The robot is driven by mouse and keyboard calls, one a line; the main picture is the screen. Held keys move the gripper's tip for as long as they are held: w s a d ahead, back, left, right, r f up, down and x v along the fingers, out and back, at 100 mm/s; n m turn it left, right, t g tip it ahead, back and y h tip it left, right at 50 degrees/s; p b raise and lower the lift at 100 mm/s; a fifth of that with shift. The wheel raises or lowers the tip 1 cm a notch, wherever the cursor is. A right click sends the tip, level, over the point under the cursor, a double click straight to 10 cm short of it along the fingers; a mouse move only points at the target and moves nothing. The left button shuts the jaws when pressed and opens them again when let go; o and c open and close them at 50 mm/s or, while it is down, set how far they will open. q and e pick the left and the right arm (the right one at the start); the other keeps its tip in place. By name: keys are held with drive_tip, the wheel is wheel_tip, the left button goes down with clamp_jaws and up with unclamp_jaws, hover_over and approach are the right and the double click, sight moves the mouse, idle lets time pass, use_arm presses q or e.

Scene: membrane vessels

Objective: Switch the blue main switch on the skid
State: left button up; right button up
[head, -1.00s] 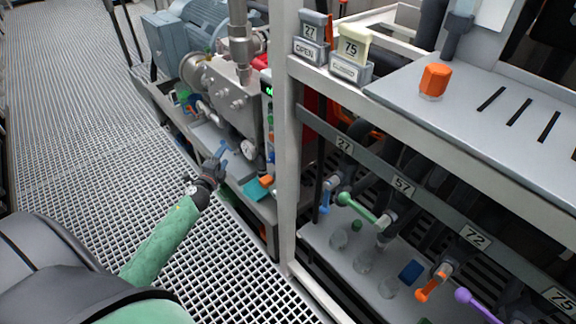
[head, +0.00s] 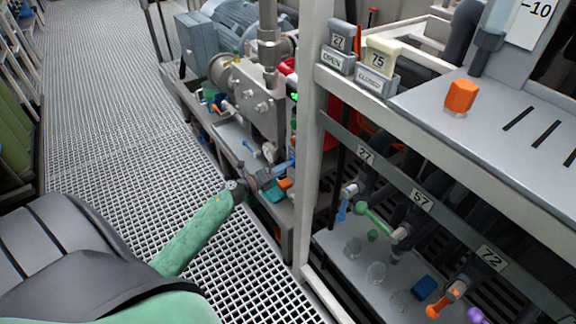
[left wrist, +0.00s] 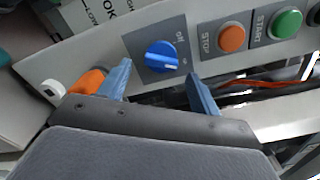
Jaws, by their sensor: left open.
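The blue main switch (left wrist: 160,57) is a round knob on a dark square plate on the skid's panel, in the left wrist view. A pale mark on the knob lies toward its right side, and small lettering, with "off" above, stands right of the knob. My left gripper (left wrist: 159,72) is open, its two blue fingers apart on either side of the knob's lower part in the picture. I cannot tell whether they touch it. In the head view my left gripper (head: 276,172) is beside the skid's edge near the white post, and the switch cannot be made out there. My right gripper is not in view.
An orange STOP button (left wrist: 231,37) and a green START button (left wrist: 286,22) sit right of the switch. The white upright post (head: 307,150) stands just right of my left gripper. A valve rack with coloured handles is further right. The grating floor (head: 125,130) is clear.

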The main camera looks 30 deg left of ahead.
use_arm(q)
drive_tip(key=shift+x, duration=1.55)
drive_tip(key=c, duration=1)
